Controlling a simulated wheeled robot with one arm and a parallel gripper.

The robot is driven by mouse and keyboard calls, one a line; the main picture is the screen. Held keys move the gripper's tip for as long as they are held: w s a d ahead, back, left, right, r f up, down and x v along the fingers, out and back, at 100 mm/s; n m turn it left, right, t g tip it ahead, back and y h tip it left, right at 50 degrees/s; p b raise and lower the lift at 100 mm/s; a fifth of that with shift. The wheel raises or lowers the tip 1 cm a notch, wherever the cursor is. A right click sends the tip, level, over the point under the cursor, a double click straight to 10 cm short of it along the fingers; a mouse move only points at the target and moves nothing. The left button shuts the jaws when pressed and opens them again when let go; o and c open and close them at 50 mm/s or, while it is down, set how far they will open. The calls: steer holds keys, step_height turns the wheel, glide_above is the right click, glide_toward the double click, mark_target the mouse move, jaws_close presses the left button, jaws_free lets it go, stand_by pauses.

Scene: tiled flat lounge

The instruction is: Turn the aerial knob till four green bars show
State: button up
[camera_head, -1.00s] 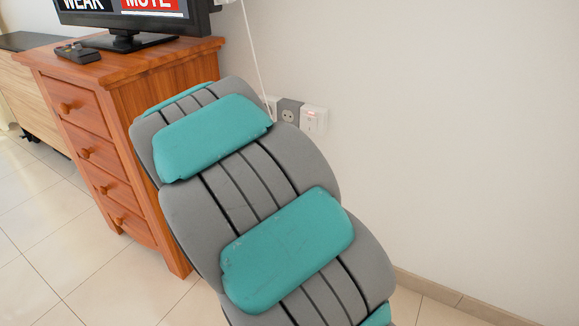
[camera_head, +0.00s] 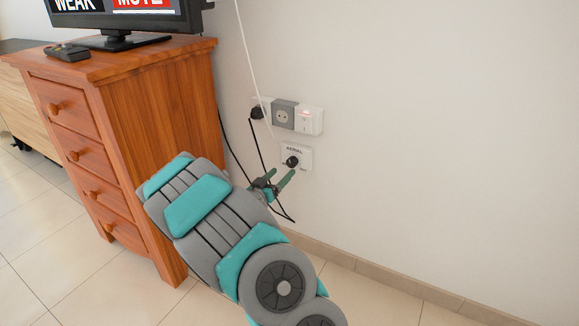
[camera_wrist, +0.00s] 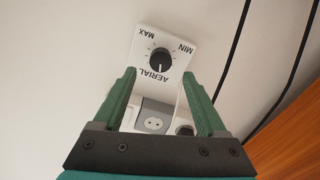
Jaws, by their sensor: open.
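The aerial knob (camera_head: 292,161) is a black round knob on a white plate marked AERIAL, low on the wall. In the wrist view the knob (camera_wrist: 161,60) stands beyond my open fingertips, with MAX and MIN lettered on its plate (camera_wrist: 181,40) and a white pointer mark toward the AERIAL label. My gripper (camera_head: 279,181) is open and empty, just below the plate in the head view; its green fingers also show in the wrist view (camera_wrist: 157,80). The television (camera_head: 125,15) shows the words WEAK and MUTE; its upper part is out of frame, and no green bars show.
Sockets and a switch (camera_head: 310,120) sit just above the aerial plate, with a black plug (camera_head: 257,112). Black cables hang to its left and a white cord runs above. A wooden drawer cabinet (camera_head: 160,130) stands left, with a remote (camera_head: 66,53) on top. The wall at right is bare.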

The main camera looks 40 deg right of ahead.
mark_target(290, 164)
steer(key=shift+x, duration=3.2)
steer(key=shift+w, duration=0.1)
jaws_close()
